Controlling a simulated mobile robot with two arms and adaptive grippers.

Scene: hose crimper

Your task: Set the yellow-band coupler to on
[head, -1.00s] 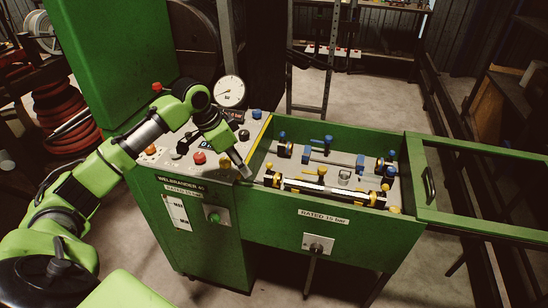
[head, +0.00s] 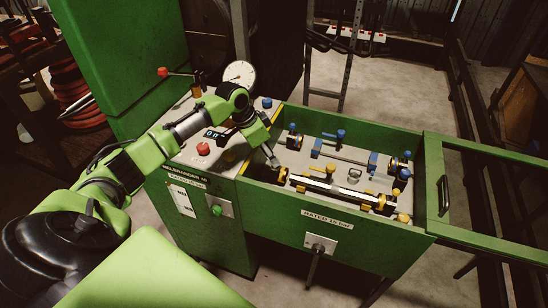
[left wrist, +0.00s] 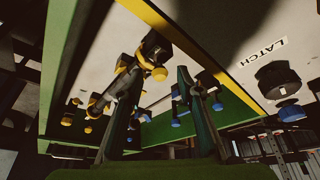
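The yellow-band coupler (head: 283,175) sits at the left end of the open green trough, with a small yellow knob. A pale hose with dark and yellow fittings (head: 335,190) runs from there to a yellow-marked end on the right. My left gripper (head: 273,164) points down into the trough's left end, close to this coupler. In the left wrist view its two fingers (left wrist: 163,75) are apart, with the yellow-marked coupler (left wrist: 150,55) by their tips. I cannot tell whether they touch. My right gripper is not in view.
Blue-marked couplers (head: 325,145) lie behind the yellow-marked row. The control panel to the left has a red button (head: 203,149), a blue knob (head: 266,103) and a gauge (head: 240,72). The trough's front wall (head: 330,225) and the open framed lid (head: 490,190) bound the space.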

